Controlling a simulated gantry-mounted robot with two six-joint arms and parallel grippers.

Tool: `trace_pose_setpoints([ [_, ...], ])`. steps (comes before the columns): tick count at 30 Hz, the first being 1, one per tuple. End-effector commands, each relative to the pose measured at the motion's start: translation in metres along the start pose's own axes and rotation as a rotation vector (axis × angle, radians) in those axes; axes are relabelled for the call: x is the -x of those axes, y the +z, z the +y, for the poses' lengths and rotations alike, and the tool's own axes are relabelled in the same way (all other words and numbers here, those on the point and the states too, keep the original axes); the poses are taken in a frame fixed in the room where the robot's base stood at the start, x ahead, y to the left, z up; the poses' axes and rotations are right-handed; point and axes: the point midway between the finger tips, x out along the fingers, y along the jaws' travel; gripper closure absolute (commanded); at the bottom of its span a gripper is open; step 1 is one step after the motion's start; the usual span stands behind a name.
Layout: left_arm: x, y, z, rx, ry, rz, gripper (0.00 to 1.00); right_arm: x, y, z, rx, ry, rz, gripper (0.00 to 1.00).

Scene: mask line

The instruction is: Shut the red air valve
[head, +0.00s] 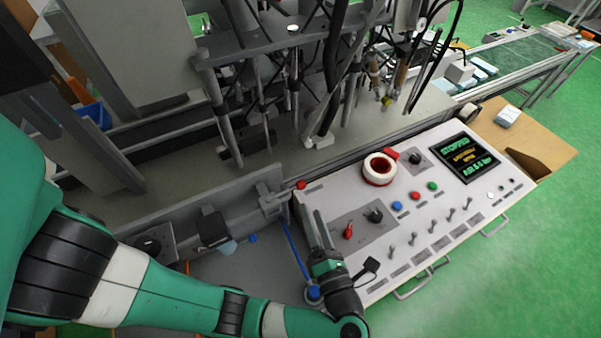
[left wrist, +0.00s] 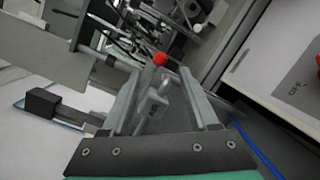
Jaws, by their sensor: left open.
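A red knob (head: 300,184) sits on a grey fitting at the panel's left edge, beside the machine. In the left wrist view a red knob (left wrist: 160,59) on a grey fitting shows between and beyond my fingers, with no visible contact. A red lever (head: 348,231) stands on a grey plate on the white control panel. My left gripper (head: 318,222) is open and empty over the panel's left edge, left of the red lever. It also shows in the left wrist view (left wrist: 158,85), fingers apart. My right gripper is out of view.
The panel (head: 400,262) carries several toggle switches, buttons and a black knob (head: 374,215). A red-and-white ring (head: 379,168) stands farther back. The screen (head: 463,157) reads STOPPED. A blue hose (head: 296,247) runs by my gripper. Machine rods stand behind.

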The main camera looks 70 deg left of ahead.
Motion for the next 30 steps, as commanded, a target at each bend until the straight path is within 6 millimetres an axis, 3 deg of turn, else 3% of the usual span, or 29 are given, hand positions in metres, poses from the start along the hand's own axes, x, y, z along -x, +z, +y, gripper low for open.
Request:
trace_pose_setpoints([
  [1, -0.005, 0.005, 0.011, -0.007, 0.003, 0.003, 0.4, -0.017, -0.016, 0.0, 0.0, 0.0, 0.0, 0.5],
  [2, -0.008, 0.004, 0.011, -0.006, 0.002, 0.006, 0.4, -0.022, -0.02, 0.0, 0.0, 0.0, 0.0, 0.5],
  [4, -0.024, -0.004, 0.002, -0.001, 0.003, 0.012, 0.4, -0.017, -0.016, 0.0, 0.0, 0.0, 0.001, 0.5],
  [12, -0.081, -0.004, 0.001, 0.001, 0.001, 0.01, 0.4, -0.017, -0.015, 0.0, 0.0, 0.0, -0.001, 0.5],
  [17, -0.094, -0.004, 0.001, 0.001, 0.0, 0.007, 0.4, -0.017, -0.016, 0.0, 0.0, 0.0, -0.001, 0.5],
  [24, -0.095, -0.004, 0.001, 0.001, -0.001, 0.006, 0.4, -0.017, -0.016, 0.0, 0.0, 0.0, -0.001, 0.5],
  [25, -0.095, -0.004, 0.001, 0.001, -0.001, 0.006, 0.41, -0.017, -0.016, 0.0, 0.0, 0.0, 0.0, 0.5],
  [30, -0.095, -0.004, 0.001, 0.001, -0.001, 0.006, 0.72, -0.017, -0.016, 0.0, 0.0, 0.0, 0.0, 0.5],
])
